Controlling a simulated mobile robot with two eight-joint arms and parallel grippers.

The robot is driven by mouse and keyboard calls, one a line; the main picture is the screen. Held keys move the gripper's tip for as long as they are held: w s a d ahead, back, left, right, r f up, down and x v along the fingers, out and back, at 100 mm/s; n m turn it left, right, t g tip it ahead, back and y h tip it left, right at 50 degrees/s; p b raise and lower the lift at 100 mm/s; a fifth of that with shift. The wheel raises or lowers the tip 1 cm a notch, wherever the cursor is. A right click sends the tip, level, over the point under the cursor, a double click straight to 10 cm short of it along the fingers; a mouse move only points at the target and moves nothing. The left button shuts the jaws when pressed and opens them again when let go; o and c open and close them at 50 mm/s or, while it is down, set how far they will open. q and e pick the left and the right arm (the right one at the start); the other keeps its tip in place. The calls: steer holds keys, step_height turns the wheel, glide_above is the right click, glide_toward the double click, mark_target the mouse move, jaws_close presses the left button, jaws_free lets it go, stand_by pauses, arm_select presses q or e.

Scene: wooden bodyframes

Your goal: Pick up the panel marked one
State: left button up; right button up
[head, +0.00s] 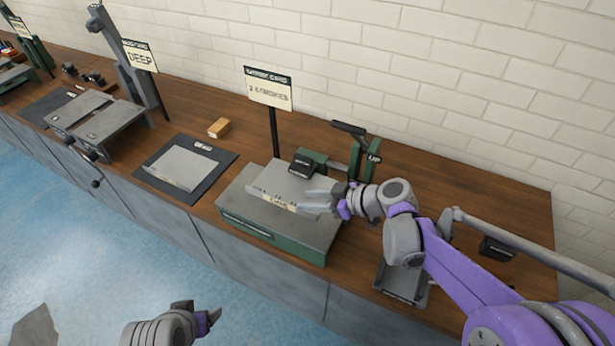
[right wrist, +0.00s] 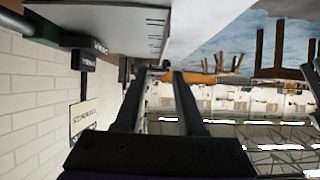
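A light grey panel (head: 285,190) lies on the grey top of a green-sided box (head: 262,225) in the head view, with small marks along its front edge. I cannot read a number on it. Another grey panel (head: 182,168) lies on a dark mat; its number is also unreadable. My right gripper (head: 322,200) is at the right end of the first panel. In the right wrist view its two dark fingers (right wrist: 160,74) are apart, with the grey panel (right wrist: 110,22) beside them; contact is unclear. My left gripper (head: 208,320) is low at the front, away from the bench.
A sign on a post (head: 270,92) and a green clamp-like fixture (head: 360,160) stand behind the box. A small wooden block (head: 219,128) lies on the bench. A grey tray (head: 397,283) is under my right arm. A grey stand (head: 100,122) is at left.

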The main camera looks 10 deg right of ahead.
mark_target(279, 200)
steer(key=shift+w+a+f, duration=0.2)
steer(key=shift+w+a, duration=0.1)
steer(key=a, duration=0.1)
steer(key=a+f, duration=0.1)
steer(key=w+a, duration=0.1)
steer(key=shift+f, duration=0.25)
steer(key=shift+w+a+f, duration=0.35)
steer(key=shift+w+a, duration=0.05)
steer(key=shift+w, duration=0.1)
steer(key=x, duration=0.5)
steer(key=shift+s+d, duration=0.1)
jaws_close()
stand_by(0.4)
